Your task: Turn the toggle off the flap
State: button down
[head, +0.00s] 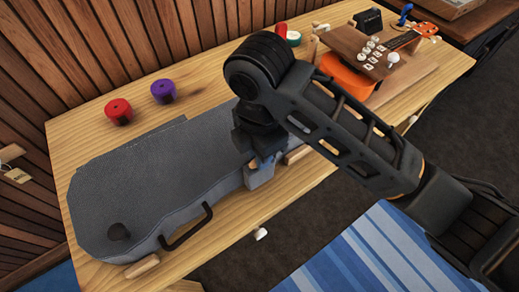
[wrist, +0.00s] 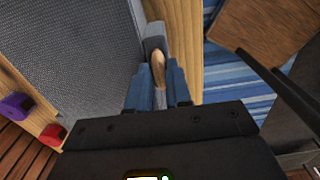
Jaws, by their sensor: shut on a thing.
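A grey ukulele case (head: 150,180) lies flat and closed on the wooden bench, with a black handle on its front side. A grey flap (head: 260,178) hangs at the case's front edge, and it also shows in the wrist view (wrist: 154,32). A tan wooden toggle (wrist: 158,66) lies lengthwise over the flap. My gripper (wrist: 157,88) is shut on the toggle, with one blue finger on each side of it. In the head view, my gripper (head: 259,160) is over the front edge and mostly hides the toggle.
Red (head: 119,111) and purple (head: 163,91) rolls stand behind the case. An orange ukulele (head: 350,78) lies at the bench's far right, partly under a brown board (head: 360,48). Wooden blocks (head: 142,267) sit against the case's edge. The floor in front has a blue striped rug (head: 370,255).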

jog(key=c, duration=1)
grip_release()
jog(key=shift+c, duration=0.2)
notch_tip(320, 180, up, 8)
jog(key=shift+f+p, duration=0.1)
jog(key=shift+p, duration=0.6)
jog(key=shift+a, duration=0.1)
